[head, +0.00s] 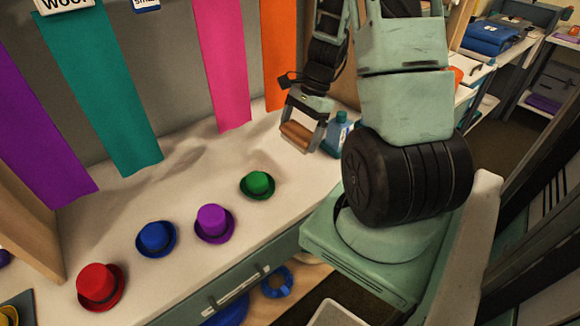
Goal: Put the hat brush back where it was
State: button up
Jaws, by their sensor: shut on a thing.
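The hat brush (297,134), a brown wooden block, is between the fingers of my gripper (302,128). My gripper is shut on it and points down over the back right part of the white counter (195,190). A darker area shows around the brush on the counter. I cannot tell whether the brush touches the counter or hangs just above it. The underside of the brush is hidden.
A blue-green bottle (336,134) stands just right of my gripper. Red (99,284), blue (156,237), purple (213,222) and green (257,184) hats line the counter front. Coloured strips, including a pink one (222,65), hang behind. The counter between hats and strips is clear.

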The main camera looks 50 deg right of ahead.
notch_tip(320, 180, down, 10)
jog(key=shift+r, duration=0.25)
dwell(0.3)
jog(key=shift+f+b, duration=0.2)
jog(key=shift+b, duration=0.1)
jog(key=o, duration=0.6)
jog(key=v, duration=1.2)
jog(key=w+a+r+n+g+h, duration=0.1)
jog(key=w+a+r+n, duration=0.15)
jog(key=a+n, duration=0.7)
jog(key=w+a+r+n+g, duration=0.1)
jog(key=a+r+n, duration=0.3)
jog(key=a, duration=1.1)
jog(key=s+a+r+n+t+h, duration=0.1)
jog(key=s+a+r+n+h, duration=0.1)
jog(key=s+a+n, duration=1.2)
jog(key=a+r+n, duration=0.1)
jog(key=a, duration=0.2)
jog(key=shift+r+h, duration=0.4)
